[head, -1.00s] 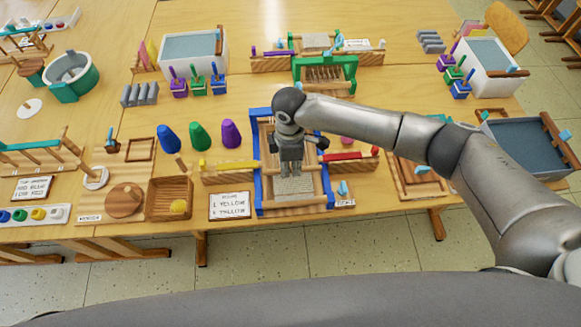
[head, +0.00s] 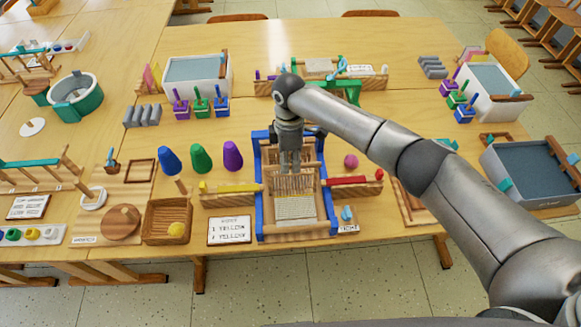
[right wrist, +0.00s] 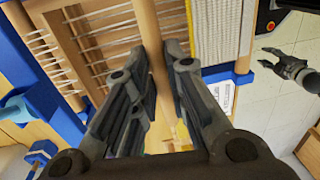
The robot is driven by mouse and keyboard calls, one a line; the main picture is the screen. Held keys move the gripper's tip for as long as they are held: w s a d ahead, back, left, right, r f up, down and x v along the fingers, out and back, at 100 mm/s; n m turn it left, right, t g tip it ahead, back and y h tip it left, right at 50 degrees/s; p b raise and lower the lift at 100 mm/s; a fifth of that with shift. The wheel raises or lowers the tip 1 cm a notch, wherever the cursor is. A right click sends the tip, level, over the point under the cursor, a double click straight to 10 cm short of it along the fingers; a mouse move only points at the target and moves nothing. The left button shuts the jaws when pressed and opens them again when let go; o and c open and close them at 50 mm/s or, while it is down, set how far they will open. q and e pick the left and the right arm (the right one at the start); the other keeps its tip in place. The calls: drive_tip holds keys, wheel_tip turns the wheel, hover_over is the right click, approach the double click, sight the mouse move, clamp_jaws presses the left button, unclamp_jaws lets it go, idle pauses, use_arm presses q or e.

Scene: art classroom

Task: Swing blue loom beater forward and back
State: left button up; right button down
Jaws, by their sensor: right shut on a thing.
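The blue loom (head: 262,205) stands on the front part of the wooden table, with blue side frames, wooden bars and pale woven cloth (head: 297,208) at its near end. My right gripper (head: 290,168) reaches down into the loom from above. It is shut on the wooden beater bar (right wrist: 151,38), which runs between its fingers in the right wrist view. The beater's upright teeth (head: 293,186) show just below the gripper in the head view; its top bar is partly hidden by the fingers. My left gripper (right wrist: 292,70) shows small at the right of the right wrist view, away from the loom.
A yellow shuttle (head: 235,189) lies left of the loom and a red shuttle (head: 347,180) right of it. Blue, green and purple cones (head: 200,158) stand behind left. A green loom (head: 350,90) stands farther back.

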drive_tip(key=shift+w, duration=0.15)
drive_tip(key=c, duration=1.5)
unclamp_jaws()
drive_tip(key=shift+o, duration=0.2)
wheel_tip(320, 180, up, 12)
drive_tip(key=w, duration=0.1)
drive_tip(key=shift+w, duration=0.1)
